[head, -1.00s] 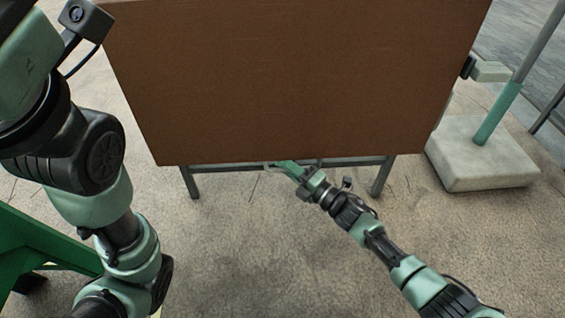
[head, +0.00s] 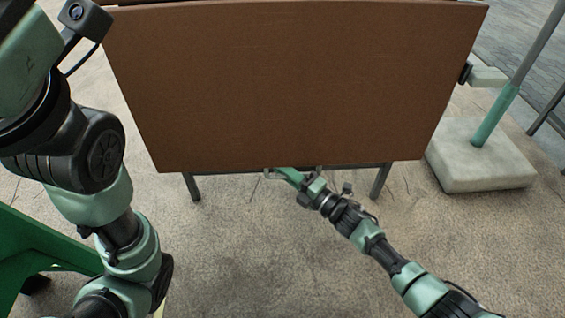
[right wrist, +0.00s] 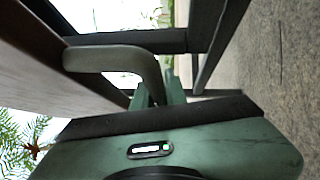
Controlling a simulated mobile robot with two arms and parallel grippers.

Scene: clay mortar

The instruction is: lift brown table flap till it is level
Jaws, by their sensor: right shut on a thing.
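The brown table flap (head: 290,85) fills the upper middle of the head view as a broad slanted panel, with its lower edge toward me. My right gripper (head: 279,172) is at the middle of that lower edge, its fingertips partly hidden by it. In the right wrist view the gripper (right wrist: 160,92) is shut on a pale curved handle (right wrist: 115,58) beneath the dark brown flap (right wrist: 40,60). My left arm stands at the left of the head view; its gripper is out of the picture.
Dark metal table legs (head: 380,181) show below the flap. A pale block base (head: 478,155) with a green and grey pole (head: 497,112) stands at the right. A green frame (head: 35,250) is at the lower left. The floor in front is clear.

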